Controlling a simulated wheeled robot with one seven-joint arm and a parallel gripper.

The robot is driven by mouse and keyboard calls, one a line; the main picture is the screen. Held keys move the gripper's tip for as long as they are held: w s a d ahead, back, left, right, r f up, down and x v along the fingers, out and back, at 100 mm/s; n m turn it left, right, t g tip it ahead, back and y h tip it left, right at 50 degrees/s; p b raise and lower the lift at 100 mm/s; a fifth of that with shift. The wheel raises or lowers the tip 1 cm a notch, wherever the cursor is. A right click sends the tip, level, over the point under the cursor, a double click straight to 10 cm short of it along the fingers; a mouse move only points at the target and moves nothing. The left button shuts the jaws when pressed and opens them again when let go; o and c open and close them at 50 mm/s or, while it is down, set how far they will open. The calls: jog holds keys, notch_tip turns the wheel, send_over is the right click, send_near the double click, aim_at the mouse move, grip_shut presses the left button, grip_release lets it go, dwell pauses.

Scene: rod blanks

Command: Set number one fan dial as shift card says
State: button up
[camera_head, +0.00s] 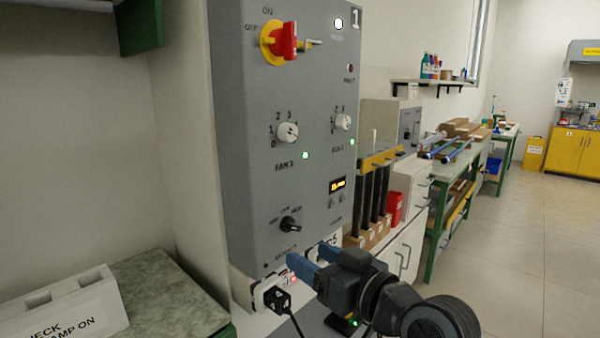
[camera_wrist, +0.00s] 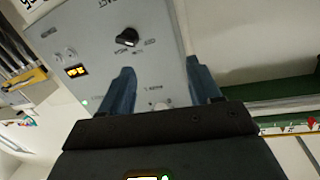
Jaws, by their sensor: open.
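The grey control panel (camera_head: 250,190) carries two white dials. The right dial (camera_head: 343,122) is labelled FAN 1, with a scale beside it and a lit green lamp (camera_head: 352,142) below. The left dial (camera_head: 288,132) has a similar label whose number is hard to read. My gripper (camera_head: 310,259) is open and empty, low in front of the panel and below both dials. In the wrist view its blue fingers (camera_wrist: 158,90) face the panel, with a partly hidden pale round part between them. I cannot make out a shift card.
A red-on-yellow switch (camera_head: 284,43) tops the panel; a black knob (camera_head: 290,225) and lit display (camera_head: 338,185) sit lower. A black plug (camera_head: 277,299) with a cable is beneath. A "lamp on" sign (camera_head: 65,315) stands left. A rack of dark rods (camera_head: 371,190) is right. Floor beyond is clear.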

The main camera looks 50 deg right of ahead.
jog(key=w+d+r+n+t, duration=0.1)
jog(key=w+d+r, duration=0.15)
jog(key=r, duration=0.25)
jog(key=w+d+r+n, duration=0.1)
jog(key=d+r, duration=0.2)
jog(key=r, duration=0.2)
jog(key=n+y+p, duration=0.1)
jog(key=n+y, duration=0.1)
send_near(292, 132)
jog(key=shift+w+p, duration=0.75)
jog(key=shift+w, duration=3.2)
jog(key=shift+c, duration=0.4)
jog(key=c, duration=1)
jog(key=shift+o, duration=0.2)
jog(key=shift+f+b, duration=0.15)
jog(key=shift+b, duration=0.2)
